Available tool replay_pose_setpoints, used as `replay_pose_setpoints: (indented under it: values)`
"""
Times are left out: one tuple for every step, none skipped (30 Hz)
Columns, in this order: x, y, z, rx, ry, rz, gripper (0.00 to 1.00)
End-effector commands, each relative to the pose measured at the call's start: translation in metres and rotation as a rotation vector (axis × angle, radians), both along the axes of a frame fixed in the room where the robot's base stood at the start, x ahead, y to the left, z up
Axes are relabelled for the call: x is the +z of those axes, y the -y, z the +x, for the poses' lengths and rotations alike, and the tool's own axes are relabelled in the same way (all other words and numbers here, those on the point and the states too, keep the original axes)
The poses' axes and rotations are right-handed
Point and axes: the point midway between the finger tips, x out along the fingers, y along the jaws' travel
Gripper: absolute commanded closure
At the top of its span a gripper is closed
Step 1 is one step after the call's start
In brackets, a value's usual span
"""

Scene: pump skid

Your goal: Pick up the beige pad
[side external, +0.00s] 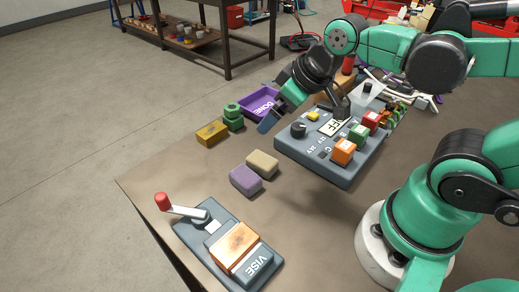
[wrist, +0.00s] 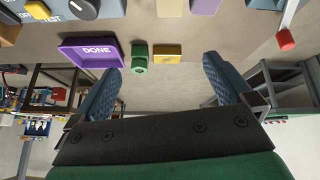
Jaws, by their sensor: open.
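The beige pad (side external: 262,164) lies on the brown table, right behind a purple pad (side external: 245,180). In the wrist view the beige pad (wrist: 170,8) is cut by the top edge, beside the purple pad (wrist: 205,6). My gripper (side external: 267,124) is tilted down above the table, behind the beige pad and beside the grey control box, apart from the pad. In the wrist view my gripper (wrist: 161,66) has its two blue fingers wide apart with nothing held between them.
A grey control box (side external: 288,146) with coloured buttons stands right of the pads. Bare table lies around the pads.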

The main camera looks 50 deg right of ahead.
Motion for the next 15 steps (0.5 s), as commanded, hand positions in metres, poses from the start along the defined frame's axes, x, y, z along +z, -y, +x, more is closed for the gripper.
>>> replay_pose_setpoints:
  values:
    - [-0.003,-0.001,0.005,0.093,-0.041,-0.052,0.0]
    - [-0.005,-0.002,0.007,0.163,-0.071,-0.088,0.0]
    - [-0.009,-0.003,0.01,0.265,-0.112,-0.138,0.0]
    - [-0.013,-0.004,0.012,0.35,-0.145,-0.174,0.0]
    - [-0.017,-0.005,0.015,0.437,-0.177,-0.209,0.0]
    - [-0.023,-0.006,0.017,0.552,-0.221,-0.25,0.0]
    - [-0.027,-0.006,0.019,0.639,-0.251,-0.277,0.0]
    - [-0.032,-0.007,0.021,0.725,-0.279,-0.301,0.0]
    - [-0.038,-0.008,0.023,0.837,-0.312,-0.329,0.0]
    - [-0.043,-0.009,0.024,0.918,-0.334,-0.345,0.0]
    - [-0.047,-0.01,0.025,0.994,-0.355,-0.359,0.0]
    - [-0.053,-0.011,0.027,1.086,-0.378,-0.373,0.0]
    - [-0.057,-0.011,0.027,1.149,-0.393,-0.382,0.0]
    - [-0.061,-0.012,0.028,1.205,-0.406,-0.387,0.0]
    - [-0.065,-0.012,0.028,1.27,-0.418,-0.394,0.0]
